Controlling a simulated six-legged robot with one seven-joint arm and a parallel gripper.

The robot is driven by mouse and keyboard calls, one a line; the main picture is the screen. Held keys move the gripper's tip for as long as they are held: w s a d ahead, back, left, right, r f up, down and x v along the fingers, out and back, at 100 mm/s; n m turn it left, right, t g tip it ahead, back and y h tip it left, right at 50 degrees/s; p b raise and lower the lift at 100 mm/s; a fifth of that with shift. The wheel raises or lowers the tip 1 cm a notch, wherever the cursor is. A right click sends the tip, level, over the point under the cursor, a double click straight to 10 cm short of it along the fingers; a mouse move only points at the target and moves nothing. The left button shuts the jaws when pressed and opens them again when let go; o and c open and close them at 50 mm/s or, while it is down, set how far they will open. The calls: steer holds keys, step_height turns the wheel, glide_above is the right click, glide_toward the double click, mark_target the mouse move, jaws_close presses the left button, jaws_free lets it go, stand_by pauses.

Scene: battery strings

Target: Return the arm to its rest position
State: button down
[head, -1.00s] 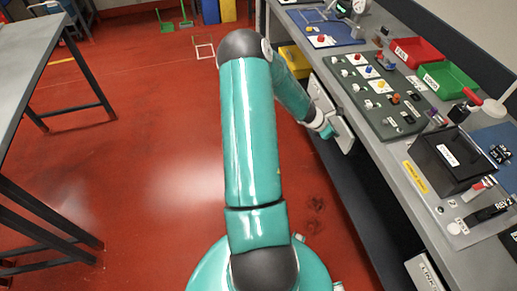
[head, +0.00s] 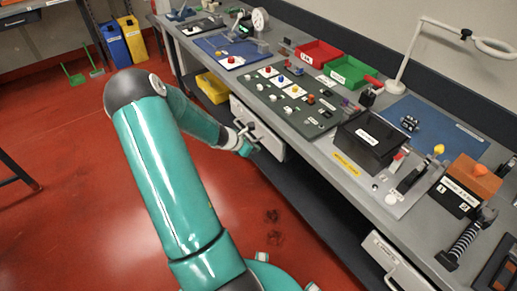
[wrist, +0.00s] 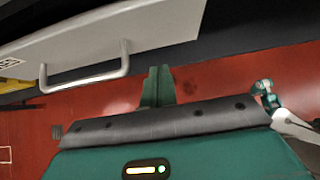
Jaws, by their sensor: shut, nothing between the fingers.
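My teal arm rises from my base, bends at a dark elbow and reaches down to the right in the head view. My gripper (head: 246,151) is at its end, in front of the white drawer front (head: 272,146) under the bench. In the wrist view, my gripper's green fingers (wrist: 158,86) are together with nothing between them. The drawer's bar handle (wrist: 88,80) is to their left, apart from them in the picture. The exact gap to the drawer cannot be told.
The grey bench (head: 345,180) runs along the right with a black box (head: 370,140), red bin (head: 319,54), green bin (head: 348,71) and a lamp (head: 425,50). A yellow bin (head: 212,88) is below it. Red floor (head: 60,220) is open to the left.

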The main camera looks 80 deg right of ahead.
steer(key=v, duration=0.7)
steer(key=shift+w+r, duration=0.2)
steer(key=shift+w, duration=0.15)
steer(key=shift+a, duration=0.15)
steer(key=w+a+r+m+t+y, duration=0.1)
steer(key=w+a+r+m+t, duration=0.25)
steer(key=w+a+r, duration=0.75)
steer(key=w+a+r+m+t, duration=0.35)
steer(key=w+a+r, duration=0.35)
steer(key=w+a, duration=0.45)
steer(key=s+a+r+t+y, duration=0.1)
steer(key=s+a+r, duration=0.1)
steer(key=a, duration=0.8)
steer(key=s+a+r+m+t+y, duration=0.1)
steer(key=a+r, duration=0.4)
steer(key=a, duration=0.5)
steer(key=s+a+r+m+t+y, duration=0.1)
steer(key=s+a+r+t+y, duration=0.2)
steer(key=a, duration=0.8)
steer(key=shift+s+r, duration=0.2)
steer(key=shift+s, duration=0.05)
